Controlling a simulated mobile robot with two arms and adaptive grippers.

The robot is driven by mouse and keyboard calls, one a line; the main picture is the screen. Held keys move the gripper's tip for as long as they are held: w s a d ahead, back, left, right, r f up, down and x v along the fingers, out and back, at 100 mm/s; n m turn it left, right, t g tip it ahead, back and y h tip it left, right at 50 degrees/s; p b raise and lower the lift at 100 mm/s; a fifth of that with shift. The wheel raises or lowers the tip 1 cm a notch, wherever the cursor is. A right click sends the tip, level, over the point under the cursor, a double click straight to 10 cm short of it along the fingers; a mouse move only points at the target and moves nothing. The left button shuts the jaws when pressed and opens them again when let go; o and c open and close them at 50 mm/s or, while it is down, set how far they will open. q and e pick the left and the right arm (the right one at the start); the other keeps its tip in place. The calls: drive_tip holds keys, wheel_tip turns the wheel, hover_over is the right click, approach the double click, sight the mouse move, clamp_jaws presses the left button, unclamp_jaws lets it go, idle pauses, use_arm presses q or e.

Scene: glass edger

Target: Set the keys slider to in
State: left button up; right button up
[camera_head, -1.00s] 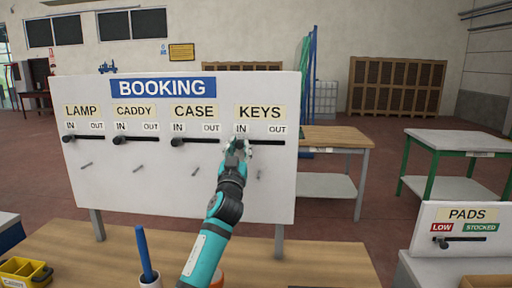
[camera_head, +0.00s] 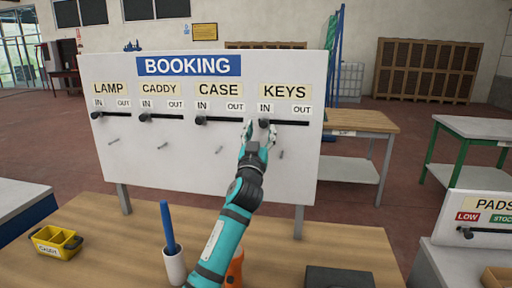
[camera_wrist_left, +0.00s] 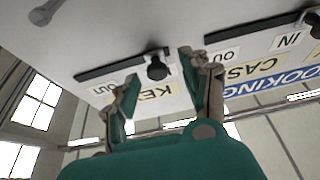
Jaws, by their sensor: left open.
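The white BOOKING board (camera_head: 200,170) carries the KEYS slider (camera_head: 292,123), a dark track below its IN and OUT labels. Its black knob (camera_head: 264,123) is at the left end, under IN. My left gripper (camera_head: 258,130) is open in front of that end, with a finger on either side of the knob. In the left wrist view, the board appears upside down; the knob (camera_wrist_left: 157,69) shows beyond and between the spread fingers of my left gripper (camera_wrist_left: 160,68), apart from both. My right gripper is not in view.
The LAMP, CADDY and CASE sliders have knobs at their left ends, the CASE knob (camera_head: 200,120) being nearest. Thin pegs stick out below. A wooden table (camera_head: 340,245) in front holds a yellow caddy (camera_head: 55,243) and a white cup (camera_head: 174,266) with a blue stick.

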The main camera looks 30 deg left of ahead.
use_arm(q)
drive_tip(key=v, duration=1)
drive_tip(key=shift+a, duration=0.15)
